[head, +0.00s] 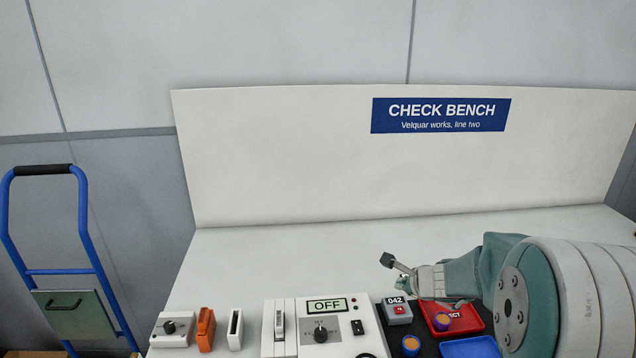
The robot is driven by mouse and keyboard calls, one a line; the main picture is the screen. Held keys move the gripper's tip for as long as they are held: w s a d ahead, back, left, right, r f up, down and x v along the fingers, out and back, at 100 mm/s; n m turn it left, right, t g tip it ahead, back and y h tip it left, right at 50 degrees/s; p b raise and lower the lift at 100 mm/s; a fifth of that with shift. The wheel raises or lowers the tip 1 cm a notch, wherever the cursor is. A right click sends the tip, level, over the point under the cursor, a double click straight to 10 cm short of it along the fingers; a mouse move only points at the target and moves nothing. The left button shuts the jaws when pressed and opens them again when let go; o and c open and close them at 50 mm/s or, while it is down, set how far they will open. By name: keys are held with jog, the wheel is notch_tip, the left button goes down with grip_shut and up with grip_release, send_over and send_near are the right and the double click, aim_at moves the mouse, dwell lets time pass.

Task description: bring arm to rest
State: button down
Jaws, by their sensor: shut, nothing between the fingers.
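My arm reaches in from the right edge of the head view, with its large teal and white joint in front. My gripper (396,264) points left above the right part of the bench and looks small. It is shut and holds nothing. It is raised in front of the bench top, over the area of the grey 042 box and the red tray. Part of the gripper and the wrist is hidden behind my own arm links.
The white bench (300,252) carries a panel reading OFF (327,306), an orange part (206,328), a grey 042 box (397,311), a red tray (467,326), a blue tray (470,348) and a blue-orange piece (411,345). A blue hand truck (84,215) stands left. The bench's back left is clear.

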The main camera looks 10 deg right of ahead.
jog(key=s+a+r+n+g+y, duration=0.2)
jog(key=s+a+r+n, duration=0.8)
jog(key=s+a+n, duration=0.15)
jog(key=s+d+r+n+g+h, duration=0.1)
jog(key=s+n+h, duration=0.3)
jog(key=s+n, duration=0.8)
jog(key=s, duration=0.5)
jog(key=shift+s+d+r, duration=0.2)
jog(key=shift+r, duration=0.2)
